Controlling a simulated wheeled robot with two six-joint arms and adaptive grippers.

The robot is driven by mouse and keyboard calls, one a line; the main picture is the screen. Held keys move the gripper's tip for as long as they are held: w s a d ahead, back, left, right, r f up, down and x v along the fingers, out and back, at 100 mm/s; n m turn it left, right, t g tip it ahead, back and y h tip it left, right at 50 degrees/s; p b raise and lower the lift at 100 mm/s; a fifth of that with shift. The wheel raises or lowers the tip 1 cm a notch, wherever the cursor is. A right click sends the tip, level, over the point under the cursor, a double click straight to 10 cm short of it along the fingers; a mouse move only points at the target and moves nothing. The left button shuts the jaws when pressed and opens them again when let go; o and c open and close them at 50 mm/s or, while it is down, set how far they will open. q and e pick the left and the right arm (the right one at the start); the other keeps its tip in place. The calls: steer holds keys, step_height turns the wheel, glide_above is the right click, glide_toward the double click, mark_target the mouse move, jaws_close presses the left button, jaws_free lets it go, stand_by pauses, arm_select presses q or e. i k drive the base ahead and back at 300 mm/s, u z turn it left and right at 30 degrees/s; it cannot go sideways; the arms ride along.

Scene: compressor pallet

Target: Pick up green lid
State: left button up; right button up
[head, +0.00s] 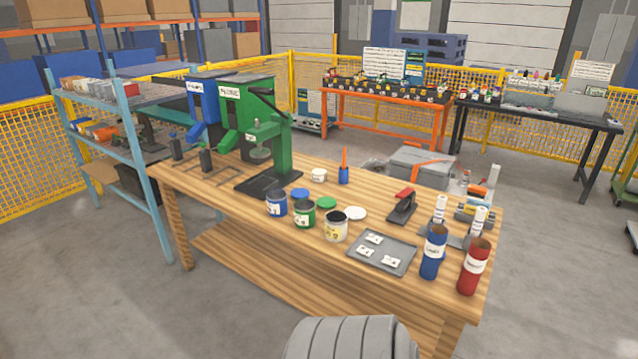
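The green lid (327,203) lies flat on the wooden workbench (300,261). It sits behind the green can (304,213), between the blue lid (300,194) at its left and the white lid (355,213) at its right. Nothing covers the green lid. A grey rounded part of my own body shows at the bottom edge. Neither gripper is in view.
A blue can (276,204) and a white can (336,227) flank the green can. A green press (264,145) stands behind at left. A grey tray (381,252), a blue cylinder (433,252) and a red cylinder (473,267) occupy the bench's right side.

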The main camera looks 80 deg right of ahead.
mark_target(325, 202)
steer(key=z, duration=0.45)
steer(key=i, duration=0.9)
steer(key=z, duration=0.8)
